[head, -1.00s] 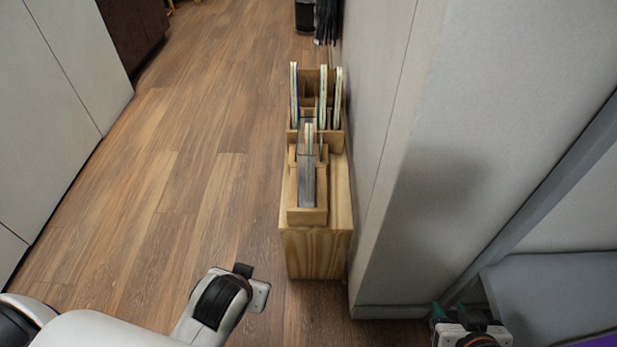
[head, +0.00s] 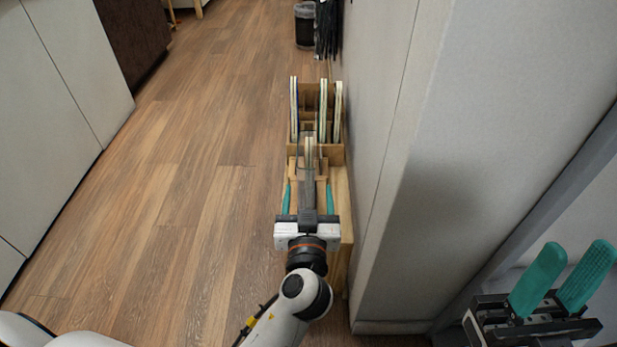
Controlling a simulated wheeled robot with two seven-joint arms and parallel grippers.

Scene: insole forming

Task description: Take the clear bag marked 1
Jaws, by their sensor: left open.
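A wooden rack (head: 341,200) stands on the floor against the grey wall. A thin upright grey, see-through item with a pale edge, which looks like a clear bag (head: 309,152), stands in its front slot. No mark 1 can be read on it. My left gripper (head: 308,192) is open over the front of the rack, with one teal finger on each side of the bag's lower part. I cannot tell if the fingers touch it. The gripper hides the rack's near end. My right gripper (head: 575,268) is open and empty at the lower right, away from the rack.
More thin upright items (head: 323,110) stand in the rack's rear slots. The grey wall (head: 440,170) is close on the rack's right. The wooden floor (head: 190,200) to the left is clear. A dark bin (head: 305,27) stands far behind.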

